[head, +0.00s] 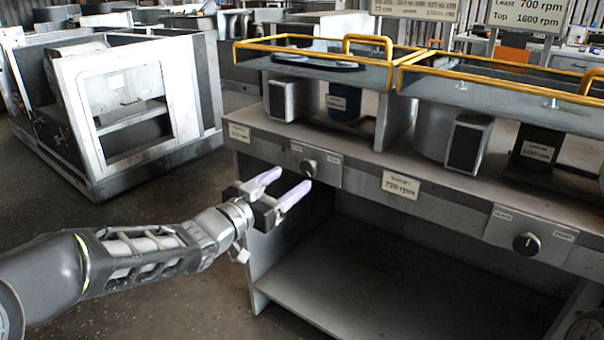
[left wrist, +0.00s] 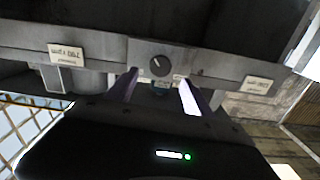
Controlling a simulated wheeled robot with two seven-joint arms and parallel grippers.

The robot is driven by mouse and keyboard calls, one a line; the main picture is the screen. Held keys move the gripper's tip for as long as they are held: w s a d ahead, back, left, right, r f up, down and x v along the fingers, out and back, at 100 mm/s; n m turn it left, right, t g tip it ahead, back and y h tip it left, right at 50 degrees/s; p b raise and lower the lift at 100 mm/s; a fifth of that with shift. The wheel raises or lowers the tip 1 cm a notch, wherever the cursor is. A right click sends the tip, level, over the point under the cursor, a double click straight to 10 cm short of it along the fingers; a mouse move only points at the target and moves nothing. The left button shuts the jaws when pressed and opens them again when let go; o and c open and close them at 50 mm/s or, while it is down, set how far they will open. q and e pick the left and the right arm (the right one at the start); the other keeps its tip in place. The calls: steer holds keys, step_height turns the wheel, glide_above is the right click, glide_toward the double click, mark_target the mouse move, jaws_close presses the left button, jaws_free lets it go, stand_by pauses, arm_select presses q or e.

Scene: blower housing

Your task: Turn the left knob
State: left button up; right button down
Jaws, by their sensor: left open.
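The left knob (head: 308,168) is a dark round knob on a light plate on the front panel of the workbench, in the middle of the head view. In the left wrist view the left knob (left wrist: 159,66) shows upside of centre, with a pale pointer mark, beyond and between the fingertips. My left gripper (head: 288,184) is open and empty, its two pale purple fingers pointing at the panel just left of and below the knob. It also shows in the left wrist view (left wrist: 158,88). The right knob (head: 526,243) sits on a similar plate farther right. My right gripper is not in view.
The bench (head: 450,208) has an open shelf below its panel. A label (head: 400,185) reading 750 rpm or similar is between the knobs. Yellow-railed trays (head: 315,50) stand on top. A white-framed housing (head: 120,100) stands at left, with bare floor between.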

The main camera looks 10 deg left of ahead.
mark_target(306, 169)
arm_select(q)
steer(key=x, duration=0.6)
steer(key=shift+b, duration=0.4)
steer(key=shift+s, duration=0.1)
steer(key=shift+c, duration=0.3)
jaws_close()
